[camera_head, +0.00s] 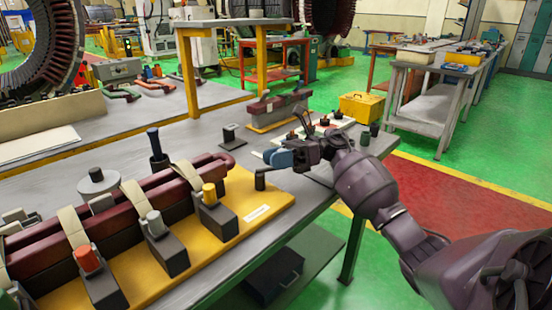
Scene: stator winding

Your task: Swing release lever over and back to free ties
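A small dark crank-shaped lever (263,179) stands at the right end of the yellow base plate (240,192). Dark red coil bars (135,195) lie along this plate. My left gripper is not in view.
A dark upright post (157,150) and a grey disc (98,181) stand behind the coil bars. Another red bar set (277,109), small parts and a yellow box (361,106) are farther back. The grey bench (300,205) is clear in front of the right arm.

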